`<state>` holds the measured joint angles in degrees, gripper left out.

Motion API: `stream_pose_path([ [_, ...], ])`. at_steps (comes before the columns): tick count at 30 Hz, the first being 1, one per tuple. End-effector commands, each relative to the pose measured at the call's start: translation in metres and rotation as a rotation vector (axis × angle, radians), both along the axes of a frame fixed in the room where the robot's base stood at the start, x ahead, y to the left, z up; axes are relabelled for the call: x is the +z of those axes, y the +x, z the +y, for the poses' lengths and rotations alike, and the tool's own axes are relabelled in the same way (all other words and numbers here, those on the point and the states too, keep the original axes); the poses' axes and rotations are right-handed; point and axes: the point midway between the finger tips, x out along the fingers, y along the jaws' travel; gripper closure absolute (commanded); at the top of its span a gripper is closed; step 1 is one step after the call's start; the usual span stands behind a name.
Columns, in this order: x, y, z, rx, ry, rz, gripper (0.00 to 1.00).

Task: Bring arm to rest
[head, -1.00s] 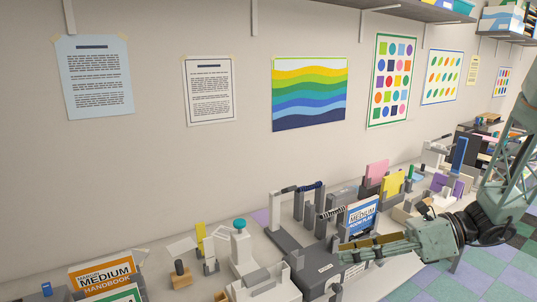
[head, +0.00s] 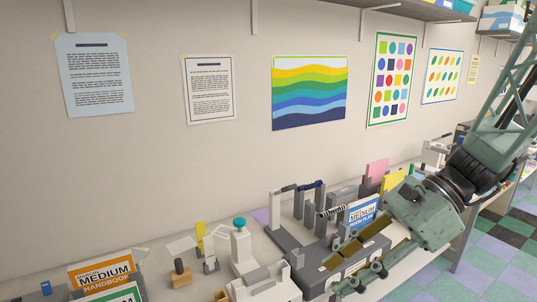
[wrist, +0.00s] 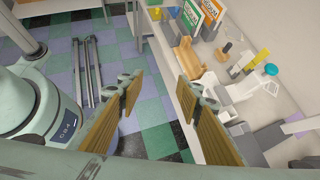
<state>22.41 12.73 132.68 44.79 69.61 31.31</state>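My gripper (head: 350,265) is in the lower right of the head view, in front of and partly over the grey machine on the counter. In the wrist view my gripper (wrist: 160,95) shows two fingers with tan pads standing wide apart. Nothing is between them. Past the fingers lie the checkered floor and the counter's edge. My arm comes in from the right edge of the head view.
A long counter (head: 215,275) runs along the wall. It holds a blue-and-white book (head: 362,212), an orange handbook (head: 100,274), a teal-knobbed white device (head: 240,245) and several small tools.

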Motion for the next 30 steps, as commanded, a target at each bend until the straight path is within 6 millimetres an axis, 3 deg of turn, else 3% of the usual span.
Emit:
stream_pose_path([
  [11, 0.014, -0.044, 0.006, 0.198, -0.133, -0.152, 0.67],
  [30, 0.033, -0.105, -0.002, 0.532, -0.354, -0.406, 0.67],
])
